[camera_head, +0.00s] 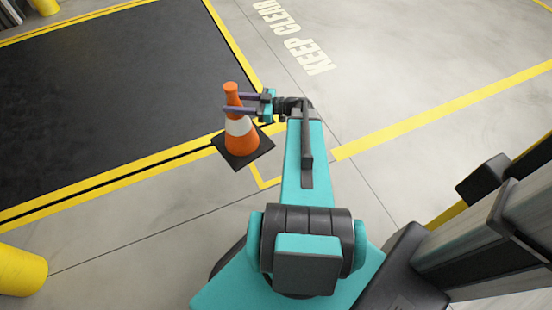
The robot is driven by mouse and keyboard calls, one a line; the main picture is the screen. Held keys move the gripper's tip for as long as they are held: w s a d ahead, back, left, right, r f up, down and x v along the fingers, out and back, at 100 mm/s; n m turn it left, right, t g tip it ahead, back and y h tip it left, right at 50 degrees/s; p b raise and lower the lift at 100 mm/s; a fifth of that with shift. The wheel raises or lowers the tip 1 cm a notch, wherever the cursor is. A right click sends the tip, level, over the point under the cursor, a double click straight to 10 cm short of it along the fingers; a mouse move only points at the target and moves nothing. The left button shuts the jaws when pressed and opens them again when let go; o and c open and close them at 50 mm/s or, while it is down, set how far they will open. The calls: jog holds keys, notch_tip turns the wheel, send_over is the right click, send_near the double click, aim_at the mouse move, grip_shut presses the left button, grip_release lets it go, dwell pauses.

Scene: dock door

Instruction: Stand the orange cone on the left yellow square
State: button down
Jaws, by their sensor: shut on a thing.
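The orange cone (241,141) has a white band and a black square base. It is upright in front of the dark panel's near right corner. My gripper (232,103) is shut on the cone's upper part, one finger on each side. Part of a yellow outline (256,176) shows on the floor just below and right of the cone's base. It may be a corner of a yellow square; the cone and my arm hide the rest. I cannot tell whether the base touches the floor. No second square is clear.
A large dark panel (100,90) edged in yellow fills the upper left. A yellow post (20,271) stands at lower left, and another (45,6) at top left. A yellow line (440,112) crosses the right floor. The floor around KEEP CLEAR (308,56) is free.

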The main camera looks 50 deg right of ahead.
jog(key=s+d+f+m+t+h+b, duration=0.1)
jog(key=s+d+f+b, duration=0.4)
jog(key=f, duration=0.6)
jog(key=s+d+f+m+t+h+b, duration=0.1)
jog(key=s+d+f+h+b, duration=0.1)
jog(key=s+d+f+b, duration=0.4)
jog(key=shift+s+d+f+m, duration=0.3)
jog(key=shift+s+d+f, duration=0.25)
jog(key=shift+s+f, duration=1.45)
jog(key=shift+w+f, duration=0.4)
jog(key=shift+w, duration=0.1)
jog(key=w+d+f+b, duration=0.1)
jog(key=w+d+b, duration=0.4)
jog(key=w, duration=0.7)
jog(key=shift+w+d+f, duration=0.2)
jog(key=shift+w+d, duration=0.15)
jog(key=shift+d, duration=0.9)
jog(key=f+b, duration=0.2)
jog(key=w+f+b, duration=0.1)
jog(key=shift+d+f, duration=0.25)
jog(key=shift+f, duration=0.05)
